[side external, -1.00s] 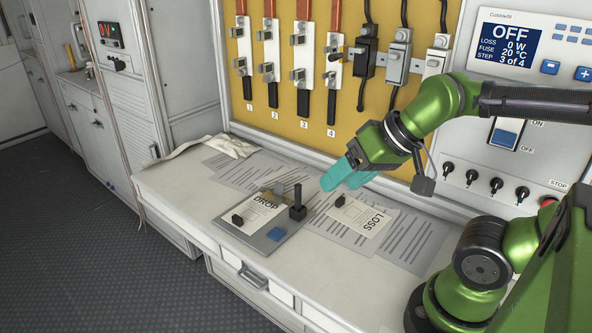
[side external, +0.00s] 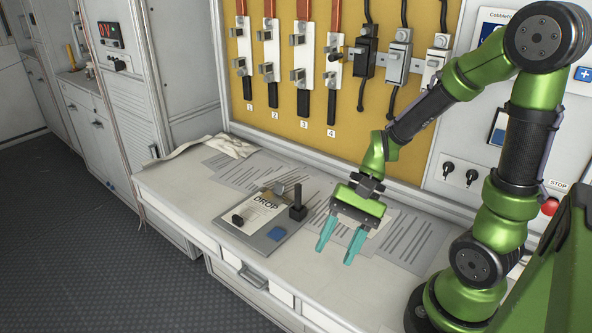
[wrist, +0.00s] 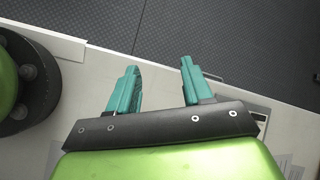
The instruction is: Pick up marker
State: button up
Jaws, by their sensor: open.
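No object is clearly recognisable as a marker. Small dark pieces are on the grey board (side external: 230,228) with the DROP card (side external: 262,213): a black block (side external: 238,220) at its left and an upright black peg (side external: 298,208) at its right edge. My gripper (side external: 334,257) is open and empty, with teal fingers pointing down toward the bench front, to the right of the board. It hides most of the LOSS card and the black block seen on it earlier. In the wrist view, the open fingers (wrist: 159,66) hang over the bench edge and floor, with nothing between them.
The white bench (side external: 180,190) carries several printed sheets (side external: 412,240) and a pale cloth (side external: 225,146). A blue square (side external: 276,234) lies on the board. The yellow fuse panel (side external: 270,120) stands behind.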

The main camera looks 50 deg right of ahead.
jog(key=w+a+f+m+t+y, duration=0.1)
jog(key=w+a+m+t+y, duration=0.15)
jog(key=m+y, duration=0.2)
jog(key=m+t+h, duration=0.7)
jog(key=m+t, duration=0.6)
jog(key=m, duration=0.4)
send_near(297, 187)
jog(key=shift+n, duration=0.25)
jog(key=w+a+f, duration=0.2)
jog(key=a, duration=0.1)
jog(key=w+a+f, duration=0.1)
jog(key=shift+a+f, duration=0.3)
jog(key=shift+a, duration=0.05)
jog(key=d+t+h, duration=0.1)
jog(key=w+d+r+m+h, duration=0.1)
jog(key=d, duration=0.1)
jog(key=shift+w+d+r+t+h, duration=0.15)
jog(key=shift+w+r+t+h, duration=0.05)
jog(key=shift+t+h, duration=0.15)
jog(key=shift+w+a, duration=0.2)
jog(key=shift+w, duration=0.65)
jog(key=shift+w+a, duration=0.25)
jog(key=shift+w, duration=1.1)
jog(key=shift+w+a, duration=0.2)
jog(key=shift+w, duration=1.15)
jog(key=shift+c, duration=0.5)
grip_shut()
